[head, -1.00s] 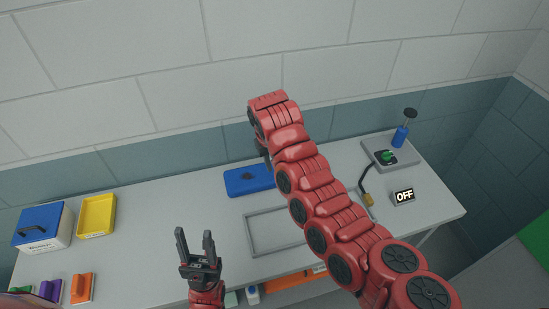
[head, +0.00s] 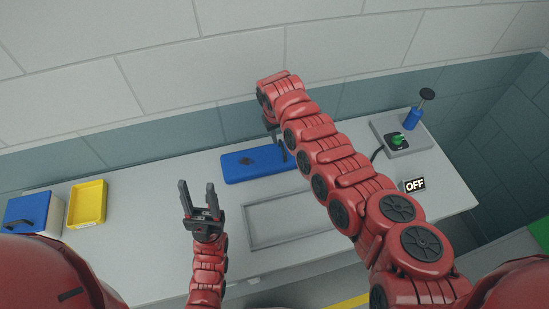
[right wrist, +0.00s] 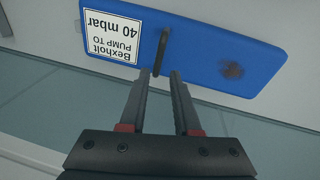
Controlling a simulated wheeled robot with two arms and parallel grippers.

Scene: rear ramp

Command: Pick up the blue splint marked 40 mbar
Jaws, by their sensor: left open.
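The blue splint (head: 240,168) lies flat at the back of the table in the head view, partly behind my right arm. In the right wrist view the splint (right wrist: 205,55) shows a white label, upside down, reading "Bexholt PUMP TO 40 mbar". A dark upright handle or strap (right wrist: 162,48) stands near its middle. My right gripper (right wrist: 160,74) is open, its fingertips just short of the handle and on either side of its line. In the head view that gripper (head: 281,146) is partly hidden by its arm. My left gripper (head: 197,186) is open and empty, left of the grey tray.
A grey-rimmed tray (head: 246,222) lies in front of the splint. A grey pump unit (head: 410,143) with a green knob and blue cylinder stands at right, near an "OFF" sign (head: 414,185). A yellow tray (head: 88,203) and blue-lidded box (head: 30,215) stand at left.

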